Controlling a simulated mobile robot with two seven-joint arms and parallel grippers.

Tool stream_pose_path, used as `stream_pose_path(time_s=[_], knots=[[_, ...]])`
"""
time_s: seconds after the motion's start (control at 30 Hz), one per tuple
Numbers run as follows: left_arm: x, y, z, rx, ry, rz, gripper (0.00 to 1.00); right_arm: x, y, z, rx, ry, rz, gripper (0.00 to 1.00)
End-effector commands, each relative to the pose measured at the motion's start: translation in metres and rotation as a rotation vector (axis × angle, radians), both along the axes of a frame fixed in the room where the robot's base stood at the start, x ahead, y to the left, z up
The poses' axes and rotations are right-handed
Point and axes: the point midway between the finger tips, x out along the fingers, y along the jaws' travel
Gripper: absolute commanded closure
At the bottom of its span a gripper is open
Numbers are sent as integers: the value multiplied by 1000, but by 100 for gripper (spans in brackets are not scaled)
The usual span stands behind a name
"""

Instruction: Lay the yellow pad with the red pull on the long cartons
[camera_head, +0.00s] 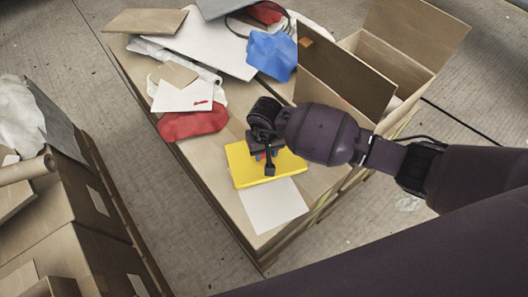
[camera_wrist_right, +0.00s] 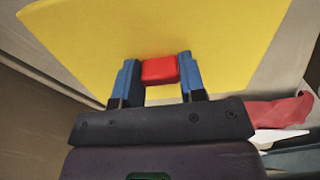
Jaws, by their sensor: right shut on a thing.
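The yellow pad (camera_head: 240,169) is over the near end of the long brown cartons (camera_head: 222,192), partly above a white sheet. My right gripper (camera_head: 266,158) is above its middle. In the right wrist view the right gripper (camera_wrist_right: 160,75) is shut on the red pull (camera_wrist_right: 160,69), one blue finger on each side. The yellow pad (camera_wrist_right: 150,30) fills the upper part of that view, flat side towards the camera. I cannot tell whether the pad touches the cartons or hangs just above them. My left gripper is not in view.
A white sheet (camera_head: 273,208) lies at the near end. A red cloth (camera_head: 192,122), a white card (camera_head: 182,96), a blue crumpled thing (camera_head: 271,54) and an open carton (camera_head: 385,62) lie farther back. More cartons (camera_head: 75,240) stand at the left, across a floor gap.

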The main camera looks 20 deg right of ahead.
Motion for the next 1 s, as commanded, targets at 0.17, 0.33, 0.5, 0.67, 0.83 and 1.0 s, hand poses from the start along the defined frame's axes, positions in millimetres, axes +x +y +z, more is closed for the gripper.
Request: stream_pose_path(time_s=[0.17, 0.33, 0.5, 0.67, 0.83, 1.0], knots=[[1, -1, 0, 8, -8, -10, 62, -1, 0, -19, 0, 3, -1, 86], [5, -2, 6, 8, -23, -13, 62, 1, 0, -17, 0, -2, 0, 86], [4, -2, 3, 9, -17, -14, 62, 0, 0, -18, -1, -1, 1, 86], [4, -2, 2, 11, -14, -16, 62, 0, 0, -21, 0, 0, 0, 56], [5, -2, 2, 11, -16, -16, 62, 0, 0, -20, 0, -1, 0, 37], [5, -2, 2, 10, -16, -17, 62, 0, 0, -20, 0, -1, 0, 37]])
